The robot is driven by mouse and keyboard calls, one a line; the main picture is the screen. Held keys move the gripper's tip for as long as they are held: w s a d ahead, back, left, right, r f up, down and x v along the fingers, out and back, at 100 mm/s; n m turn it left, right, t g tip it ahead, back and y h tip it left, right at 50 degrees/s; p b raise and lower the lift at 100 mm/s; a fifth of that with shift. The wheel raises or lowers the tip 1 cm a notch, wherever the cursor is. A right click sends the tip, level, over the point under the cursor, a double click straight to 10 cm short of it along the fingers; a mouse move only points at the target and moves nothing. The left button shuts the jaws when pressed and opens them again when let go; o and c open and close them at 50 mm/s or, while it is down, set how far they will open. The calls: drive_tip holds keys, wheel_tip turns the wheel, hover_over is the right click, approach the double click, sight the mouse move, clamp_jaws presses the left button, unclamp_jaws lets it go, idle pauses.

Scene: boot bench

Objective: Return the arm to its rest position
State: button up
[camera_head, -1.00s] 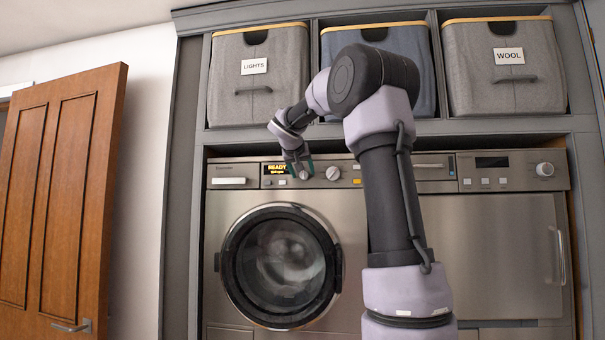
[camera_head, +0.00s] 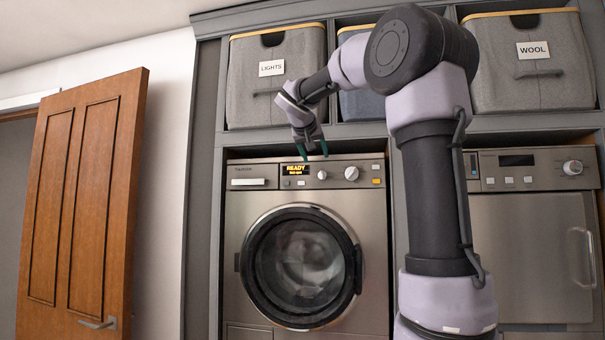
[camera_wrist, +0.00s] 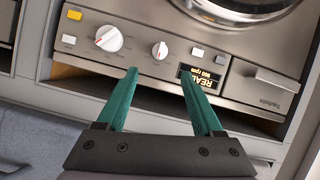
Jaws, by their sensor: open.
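My gripper (camera_head: 315,153) is open and empty in front of the washing machine's control panel, near its top edge. In the wrist view its two green fingers (camera_wrist: 159,73) stand apart with nothing between them. Beyond them is the control panel (camera_wrist: 225,72) with a lit READY display (camera_wrist: 203,80), a large dial (camera_wrist: 109,38), a small knob (camera_wrist: 160,50) and several buttons. The washing machine (camera_head: 240,215) has its round door (camera_head: 303,265) shut, with pale contents behind the glass. My arm is raised and bent, reaching forward and left from the right side of the head view.
Above are fabric bins labelled LIGHTS (camera_head: 275,95) and WOOL (camera_head: 535,80), with a blue-grey bin (camera_head: 362,105) between them, partly hidden by my arm. A second steel appliance (camera_head: 535,240) stands at right. A wooden door (camera_head: 85,205) stands at left.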

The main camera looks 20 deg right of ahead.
drive_tip(key=s+a+f+g+y, duration=0.1)
drive_tip(key=s+a+f+y, duration=0.2)
drive_tip(key=s+f, duration=0.6)
drive_tip(key=s+a+f+g+y, duration=0.1)
drive_tip(key=s+a+f+y, duration=0.2)
drive_tip(key=s+f, duration=0.7)
drive_tip(key=s+a+f+g+y, duration=0.1)
drive_tip(key=s+a+f+y, duration=0.2)
drive_tip(key=s+a+f, duration=0.3)
drive_tip(key=s+f, duration=0.4)
drive_tip(key=shift+a+n+y, duration=0.25)
drive_tip(key=shift+n+y, duration=0.05)
drive_tip(key=shift+y, duration=0.1)
